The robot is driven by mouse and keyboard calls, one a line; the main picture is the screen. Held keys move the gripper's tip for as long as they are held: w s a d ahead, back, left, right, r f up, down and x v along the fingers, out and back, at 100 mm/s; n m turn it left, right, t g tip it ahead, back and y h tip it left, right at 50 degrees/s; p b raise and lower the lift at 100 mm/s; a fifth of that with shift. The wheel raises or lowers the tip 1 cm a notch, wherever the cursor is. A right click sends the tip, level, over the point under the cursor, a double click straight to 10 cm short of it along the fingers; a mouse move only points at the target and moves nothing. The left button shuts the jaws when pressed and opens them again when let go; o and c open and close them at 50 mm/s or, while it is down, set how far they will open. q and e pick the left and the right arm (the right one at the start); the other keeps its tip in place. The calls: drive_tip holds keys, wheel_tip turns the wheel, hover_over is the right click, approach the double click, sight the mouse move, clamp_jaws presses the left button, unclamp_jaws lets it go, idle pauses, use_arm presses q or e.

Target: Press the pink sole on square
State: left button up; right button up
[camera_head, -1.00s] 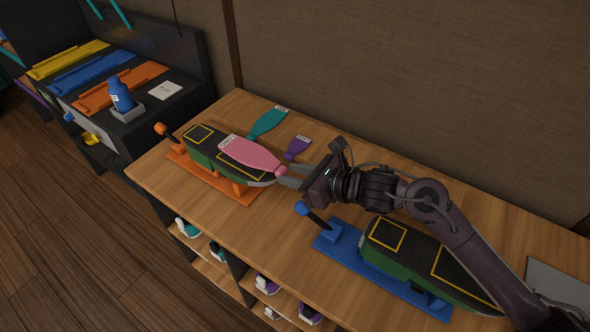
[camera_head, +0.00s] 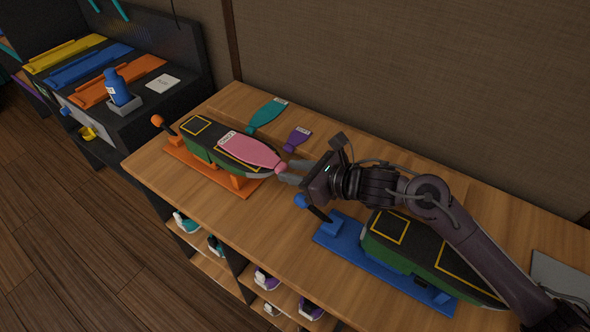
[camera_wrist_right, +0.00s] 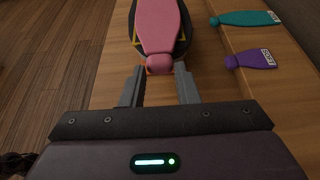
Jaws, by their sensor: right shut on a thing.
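The pink sole (camera_head: 250,151) lies over the dark top of a green-sided last (camera_head: 207,138) on an orange stand (camera_head: 186,164). Yellow outlined squares mark this top, one bare at the far left end and one partly covered by the sole. My right gripper (camera_head: 284,172) is shut on the sole's narrow rounded end, at the right. The right wrist view also shows the pink sole (camera_wrist_right: 158,25) with its end between the fingertips. Whether the sole touches the top all along cannot be told. My left gripper is not in view.
A teal sole (camera_head: 266,115) and a purple sole (camera_head: 297,138) lie on the wooden table (camera_head: 240,215) behind. A second last (camera_head: 425,250) stands on a blue base (camera_head: 340,238) under my right arm. A dark shelf with a blue bottle (camera_head: 117,86) is at left.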

drive_tip(key=shift+f, duration=0.3)
drive_tip(key=o, duration=1.1)
drive_tip(key=shift+c, duration=0.2)
drive_tip(key=b+v, duration=0.1)
drive_tip(key=v, duration=0.6)
drive_tip(key=shift+s+d+b, duration=0.25)
drive_tip(key=shift+d+b, duration=0.05)
drive_tip(key=shift+b, duration=0.1)
